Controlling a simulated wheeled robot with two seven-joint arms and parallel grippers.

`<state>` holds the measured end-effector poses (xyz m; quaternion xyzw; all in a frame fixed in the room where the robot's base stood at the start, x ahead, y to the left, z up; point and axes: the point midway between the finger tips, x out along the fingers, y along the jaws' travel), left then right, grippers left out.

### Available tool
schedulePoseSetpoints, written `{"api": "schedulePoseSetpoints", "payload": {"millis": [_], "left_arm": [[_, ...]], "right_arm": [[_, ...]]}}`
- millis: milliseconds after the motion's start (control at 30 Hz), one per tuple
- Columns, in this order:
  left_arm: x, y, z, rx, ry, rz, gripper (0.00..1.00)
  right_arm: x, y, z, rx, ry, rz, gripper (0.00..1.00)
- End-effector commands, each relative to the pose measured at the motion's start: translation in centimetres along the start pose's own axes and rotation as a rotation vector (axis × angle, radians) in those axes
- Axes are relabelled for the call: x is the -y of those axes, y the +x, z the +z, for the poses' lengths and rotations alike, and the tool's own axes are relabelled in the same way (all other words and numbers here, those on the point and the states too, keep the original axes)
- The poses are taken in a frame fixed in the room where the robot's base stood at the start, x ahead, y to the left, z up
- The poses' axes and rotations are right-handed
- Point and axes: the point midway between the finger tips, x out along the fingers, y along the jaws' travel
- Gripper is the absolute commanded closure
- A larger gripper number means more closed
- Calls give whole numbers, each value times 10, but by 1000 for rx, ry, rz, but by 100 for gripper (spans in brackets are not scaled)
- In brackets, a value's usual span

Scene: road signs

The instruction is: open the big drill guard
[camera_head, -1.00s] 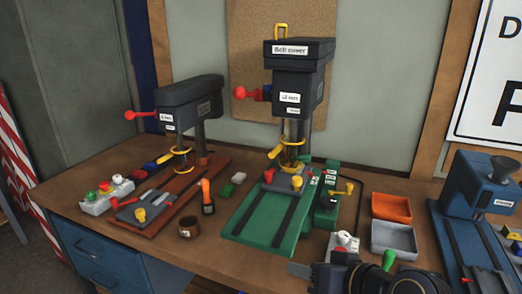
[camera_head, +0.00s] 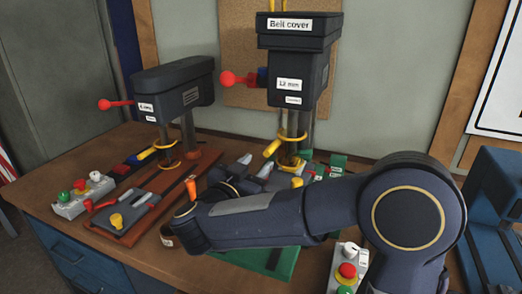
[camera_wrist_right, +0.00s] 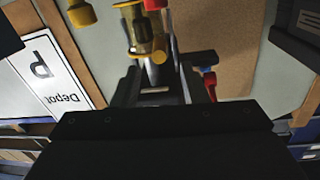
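The big drill (camera_head: 290,85) stands at the back middle of the bench, with a "Belt cover" label on top and "12 mm" on its head. Its guard (camera_head: 291,150) is a see-through yellow piece with yellow rings around the spindle; a yellow handle sticks out at its left. The amber guard also shows in the right wrist view (camera_wrist_right: 148,42), beyond the fingers. My right gripper (camera_head: 254,171) is open and empty, just in front of and below the guard, apart from it as far as I can tell. My arm hides much of the green drill base. My left gripper is out of view.
The smaller drill (camera_head: 175,90) stands to the left on a brown base. A switch box (camera_head: 84,196) lies at the left edge, another (camera_head: 346,270) at the front right. A blue machine (camera_head: 495,195) is at the right.

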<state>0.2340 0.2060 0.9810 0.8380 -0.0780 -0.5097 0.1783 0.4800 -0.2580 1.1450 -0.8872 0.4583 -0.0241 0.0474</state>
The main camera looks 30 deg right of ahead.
Motion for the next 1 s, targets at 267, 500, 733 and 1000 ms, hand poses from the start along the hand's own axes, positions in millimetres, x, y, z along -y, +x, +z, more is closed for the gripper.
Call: {"api": "schedulePoseSetpoints", "payload": {"millis": [267, 500, 733, 1000], "left_arm": [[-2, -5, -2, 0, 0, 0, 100], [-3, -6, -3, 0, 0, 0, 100], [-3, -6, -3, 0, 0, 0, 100], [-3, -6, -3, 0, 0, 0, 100]], "right_arm": [[-1, 46, -1, -1, 1, 3, 60], [0, 67, -1, -1, 2, -1, 60], [0, 68, 0, -1, 3, -2, 60], [0, 68, 0, -1, 3, -3, 90]]}}
